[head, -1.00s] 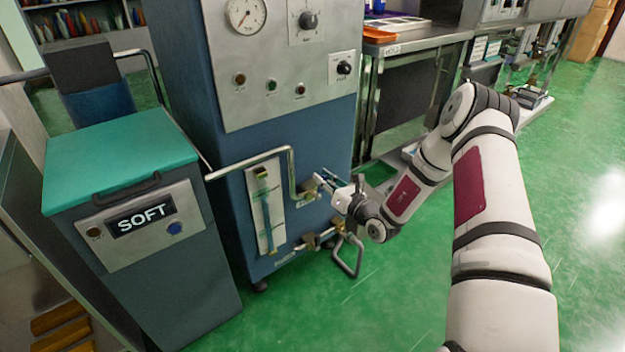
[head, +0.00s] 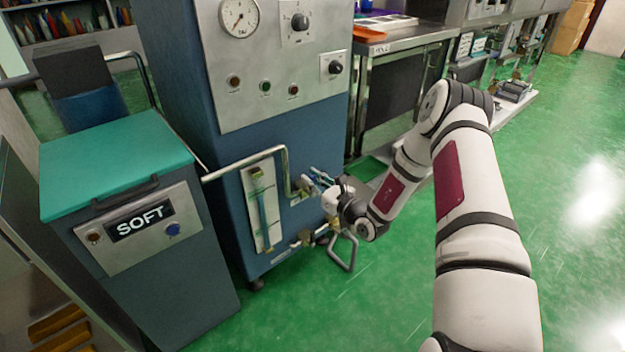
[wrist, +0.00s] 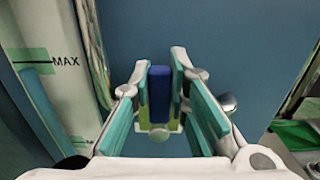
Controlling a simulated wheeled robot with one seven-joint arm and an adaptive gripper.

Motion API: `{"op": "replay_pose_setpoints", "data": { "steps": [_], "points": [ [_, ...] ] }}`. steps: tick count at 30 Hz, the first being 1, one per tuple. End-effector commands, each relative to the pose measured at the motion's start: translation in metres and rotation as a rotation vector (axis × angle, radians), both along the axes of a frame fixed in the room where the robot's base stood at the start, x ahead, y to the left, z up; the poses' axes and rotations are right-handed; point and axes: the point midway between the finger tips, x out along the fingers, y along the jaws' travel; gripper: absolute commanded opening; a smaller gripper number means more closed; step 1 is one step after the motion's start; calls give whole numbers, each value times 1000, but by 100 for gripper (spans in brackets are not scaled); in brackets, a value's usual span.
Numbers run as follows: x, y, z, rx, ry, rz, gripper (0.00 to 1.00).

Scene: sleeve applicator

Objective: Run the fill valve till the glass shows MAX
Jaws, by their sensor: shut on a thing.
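The sight glass (head: 262,212) stands upright on a pale plate on the front of the blue machine. A teal column shows in its lower part in the head view. My gripper (head: 318,180) is at the valve just right of the bent pipe. In the wrist view its teal-padded fingers are shut on the blue valve handle (wrist: 160,85). The valve body is mostly hidden.
A bent metal pipe (head: 284,165) runs from the SOFT cabinet (head: 150,235) to the machine, close left of my gripper. A lower valve with a looped metal handle (head: 343,255) sits below my wrist. Green floor at the right is open.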

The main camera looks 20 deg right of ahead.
Motion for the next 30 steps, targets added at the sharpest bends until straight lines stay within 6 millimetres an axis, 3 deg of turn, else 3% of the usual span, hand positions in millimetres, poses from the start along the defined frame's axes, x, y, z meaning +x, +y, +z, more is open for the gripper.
{"op": "replay_pose_setpoints", "data": {
  "steps": [3, 4, 6, 19, 30],
  "points": [
    [-1, 1, -1, -2, 2, 3, 0],
    [-1, 1, -1, -2, 2, 3, 22],
    [-1, 1, -1, -2, 2, 3, 37],
    [-8, -2, -1, 1, 1, 2, 37],
    [-74, -24, 0, 1, 3, 0, 37]
  ]
}}
